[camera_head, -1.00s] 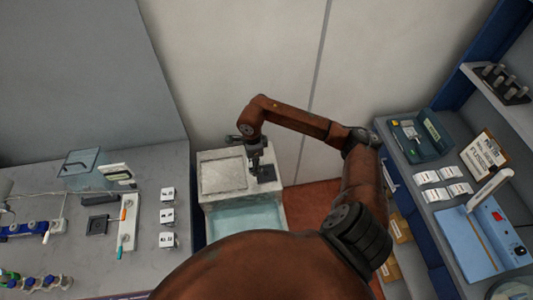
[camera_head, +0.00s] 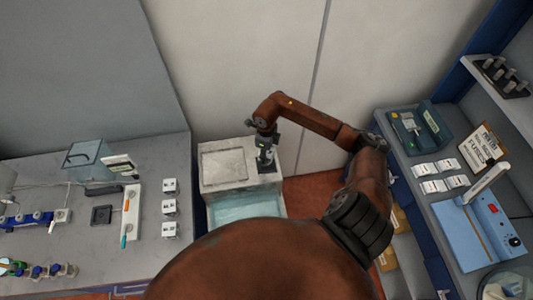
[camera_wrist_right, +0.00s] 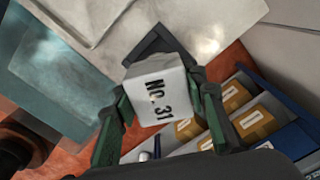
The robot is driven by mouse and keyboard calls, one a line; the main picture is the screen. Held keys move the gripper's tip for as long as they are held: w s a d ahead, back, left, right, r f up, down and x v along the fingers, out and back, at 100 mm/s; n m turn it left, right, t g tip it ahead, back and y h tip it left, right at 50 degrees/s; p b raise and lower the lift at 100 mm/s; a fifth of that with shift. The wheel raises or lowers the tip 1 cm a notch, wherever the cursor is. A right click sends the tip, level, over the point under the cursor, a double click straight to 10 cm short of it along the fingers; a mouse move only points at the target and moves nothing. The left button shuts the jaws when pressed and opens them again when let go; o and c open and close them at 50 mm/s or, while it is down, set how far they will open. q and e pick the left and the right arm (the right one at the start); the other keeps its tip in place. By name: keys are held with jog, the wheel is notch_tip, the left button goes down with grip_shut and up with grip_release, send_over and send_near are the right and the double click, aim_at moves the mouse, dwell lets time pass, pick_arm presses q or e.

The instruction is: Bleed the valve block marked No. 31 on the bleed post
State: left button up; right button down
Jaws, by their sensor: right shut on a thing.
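A white block marked "No. 31" (camera_wrist_right: 157,88) sits between the green fingers of my right gripper (camera_wrist_right: 163,98) in the right wrist view. The fingers are shut on its two sides, and the lettering faces the camera. A dark square piece (camera_wrist_right: 153,43) shows just behind the block; I cannot tell whether they touch. In the head view my right gripper (camera_head: 265,153) points down over the dark square at the right of the pale stone-topped stand (camera_head: 238,184). The bleed post cannot be made out clearly. My left gripper is not in view.
The stand has a blue basin (camera_head: 245,205) in front. The left bench holds three small white blocks (camera_head: 170,207), a clear box (camera_head: 90,157) and a white strip (camera_head: 131,212). The right bench holds a dark tray (camera_head: 420,130), several white cards (camera_head: 433,169) and a blue device (camera_head: 478,230).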

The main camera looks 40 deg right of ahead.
notch_tip(320, 180, down, 2)
jog(key=shift+f+b, duration=0.1)
jog(key=shift+b, duration=0.3)
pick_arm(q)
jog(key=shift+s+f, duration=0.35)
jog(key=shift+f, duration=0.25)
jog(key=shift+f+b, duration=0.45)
pick_arm(e)
jog(key=shift+w, duration=0.1)
dwell(0.6)
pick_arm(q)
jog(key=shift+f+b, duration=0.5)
pick_arm(e)
jog(key=shift+f, duration=0.55)
jog(key=c, duration=1.5)
grip_release()
jog(key=shift+a, duration=0.1)
jog(key=shift+o, duration=0.2)
jog(key=shift+r+p, duration=2.7)
jog(key=shift+r, duration=2.75)
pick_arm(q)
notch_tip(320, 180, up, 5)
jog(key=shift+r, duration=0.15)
